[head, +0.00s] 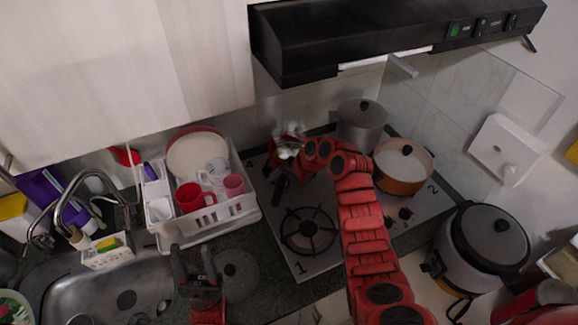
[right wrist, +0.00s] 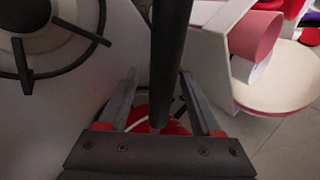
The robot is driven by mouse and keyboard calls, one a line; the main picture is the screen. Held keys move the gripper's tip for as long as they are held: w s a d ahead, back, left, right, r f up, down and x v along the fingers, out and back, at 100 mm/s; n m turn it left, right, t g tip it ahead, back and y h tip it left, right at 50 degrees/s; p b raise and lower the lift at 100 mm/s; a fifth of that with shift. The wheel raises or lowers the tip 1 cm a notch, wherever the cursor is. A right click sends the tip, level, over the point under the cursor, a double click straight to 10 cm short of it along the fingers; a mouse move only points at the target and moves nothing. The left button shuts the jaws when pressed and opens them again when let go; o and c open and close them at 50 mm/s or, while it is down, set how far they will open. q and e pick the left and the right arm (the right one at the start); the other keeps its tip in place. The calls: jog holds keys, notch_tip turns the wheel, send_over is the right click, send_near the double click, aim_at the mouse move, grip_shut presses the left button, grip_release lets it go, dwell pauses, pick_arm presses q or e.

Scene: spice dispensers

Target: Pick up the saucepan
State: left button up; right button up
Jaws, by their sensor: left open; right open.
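The saucepan (head: 287,150) appears to sit on the back left burner, mostly hidden by my right arm. In the right wrist view, a long dark handle (right wrist: 172,50), apparently the saucepan's, runs down between the fingers of my right gripper (right wrist: 158,80). That gripper is open, with a finger on each side of the handle, the right one closer. I cannot tell whether either finger touches it. In the head view, my right gripper (head: 277,178) is small and partly hidden by its wrist. My left gripper (head: 194,264) is open and empty near the sink.
A grey lidded pot (head: 358,128) and an orange lidded pot (head: 404,185) stand on the stove (head: 318,265). A white dish rack (head: 238,210) with cups and a plate stands close left. A round lid (head: 237,268) lies beside my left gripper. A rice cooker (head: 480,265) stands right.

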jog(key=shift+x, duration=0.85)
jog(key=shift+w, duration=0.1)
jog(key=shift+r, duration=0.1)
jog(key=shift+c, duration=0.3)
jog(key=shift+c, duration=1.2)
grip_shut()
